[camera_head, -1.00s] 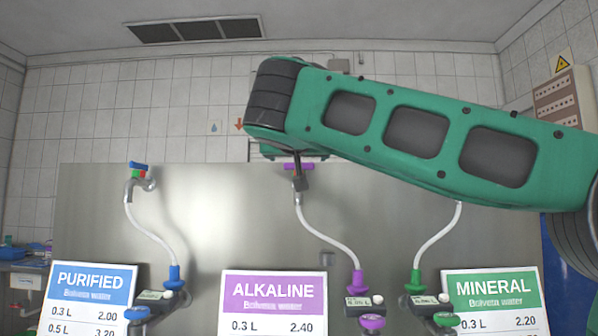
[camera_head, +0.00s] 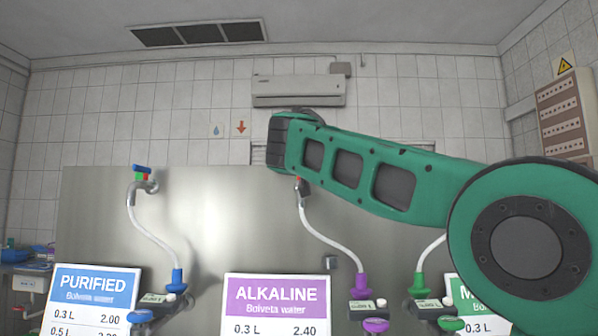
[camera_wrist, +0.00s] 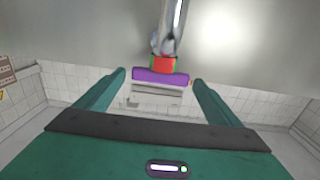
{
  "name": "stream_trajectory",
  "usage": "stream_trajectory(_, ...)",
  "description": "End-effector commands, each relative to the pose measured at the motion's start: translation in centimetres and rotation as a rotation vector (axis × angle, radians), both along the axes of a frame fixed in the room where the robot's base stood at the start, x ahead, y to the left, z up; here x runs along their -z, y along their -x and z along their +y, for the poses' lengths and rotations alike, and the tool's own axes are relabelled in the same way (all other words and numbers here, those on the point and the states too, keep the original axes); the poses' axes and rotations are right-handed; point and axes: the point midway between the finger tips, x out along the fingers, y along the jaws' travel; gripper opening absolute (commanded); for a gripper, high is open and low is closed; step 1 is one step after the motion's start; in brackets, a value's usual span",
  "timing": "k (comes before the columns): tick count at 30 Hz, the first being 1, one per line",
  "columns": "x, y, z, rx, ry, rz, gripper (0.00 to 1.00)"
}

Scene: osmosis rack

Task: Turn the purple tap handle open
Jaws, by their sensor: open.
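The purple tap handle (camera_wrist: 152,76) shows in the wrist view as a horizontal bar, with a red and green collar (camera_wrist: 163,64) and the metal tap body (camera_wrist: 171,28) above it in the picture. My gripper (camera_wrist: 159,79) is open, with one finger on each side of the handle's ends. Gaps show at both sides, and I see no clear contact. In the head view my arm hides the purple handle and my gripper; only the alkaline tap's lower spout (camera_head: 303,190) shows, with its white hose (camera_head: 330,237).
The purified tap (camera_head: 140,186) with a blue handle stands left on the steel panel (camera_head: 230,215). Price signs for purified (camera_head: 92,298) and alkaline (camera_head: 277,303) stand below. An air conditioner (camera_head: 298,90) hangs on the tiled wall. The panel between the purified and alkaline taps is clear.

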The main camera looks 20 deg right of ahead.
Motion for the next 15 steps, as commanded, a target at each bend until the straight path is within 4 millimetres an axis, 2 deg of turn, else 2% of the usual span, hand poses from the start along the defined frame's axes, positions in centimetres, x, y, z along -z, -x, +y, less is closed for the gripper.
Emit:
stream_trajectory(7,0.0,-0.09,-0.03,0.0,0.0,0.0,0.88)
stream_trajectory(8,0.01,-0.08,-0.02,0.0,0.0,0.0,0.85)
stream_trajectory(12,0.01,-0.07,-0.01,0.0,0.0,0.0,0.52)
stream_trajectory(13,0.01,-0.07,-0.01,0.0,0.0,0.0,0.46)
stream_trajectory(15,0.01,-0.07,-0.01,0.0,0.0,0.0,0.46)
